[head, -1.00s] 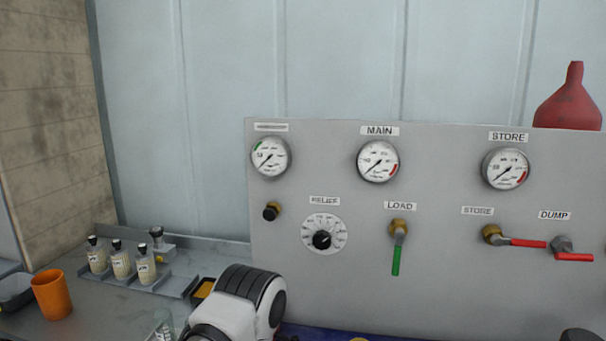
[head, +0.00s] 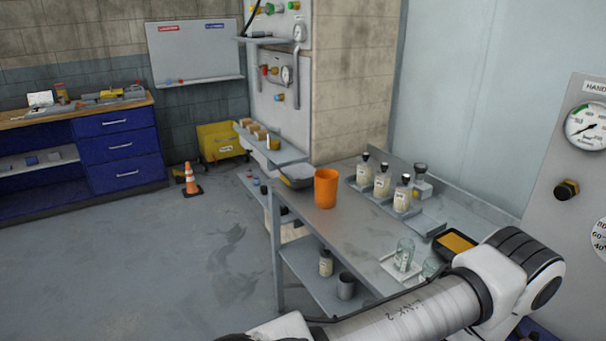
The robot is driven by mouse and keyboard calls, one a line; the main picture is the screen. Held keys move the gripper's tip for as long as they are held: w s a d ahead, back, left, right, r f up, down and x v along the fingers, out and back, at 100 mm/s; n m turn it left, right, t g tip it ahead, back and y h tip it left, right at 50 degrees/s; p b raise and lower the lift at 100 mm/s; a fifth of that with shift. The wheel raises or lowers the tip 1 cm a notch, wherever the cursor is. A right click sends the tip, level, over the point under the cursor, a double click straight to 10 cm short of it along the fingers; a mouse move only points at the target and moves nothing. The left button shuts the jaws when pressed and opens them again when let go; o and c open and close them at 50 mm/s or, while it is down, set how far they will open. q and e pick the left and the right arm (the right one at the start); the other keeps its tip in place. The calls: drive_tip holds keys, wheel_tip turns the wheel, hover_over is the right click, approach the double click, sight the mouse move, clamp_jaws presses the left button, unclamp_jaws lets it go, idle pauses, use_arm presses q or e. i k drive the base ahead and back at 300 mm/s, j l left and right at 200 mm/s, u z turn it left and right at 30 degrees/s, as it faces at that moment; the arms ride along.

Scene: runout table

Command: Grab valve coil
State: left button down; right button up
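I cannot make out a valve coil in the head view.
A gauge panel (head: 562,200) is at right. Open floor lies left, with a traffic cone (head: 191,180) and blue workbench (head: 118,150).

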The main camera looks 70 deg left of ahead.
sight(284, 210)
drive_tip(key=u, duration=2.45)
drive_tip(key=z, duration=0.65)
drive_tip(key=i+j+z, duration=0.3)
drive_tip(key=j+z, duration=0.25)
drive_tip(key=j, duration=0.3)
drive_tip(key=i+j+z, duration=0.3)
drive_tip(key=j, duration=0.2)
drive_tip(key=j+z, duration=0.3)
drive_tip(key=j, duration=0.15)
drive_tip(key=j+z, duration=0.2)
drive_tip(key=j, duration=3.25)
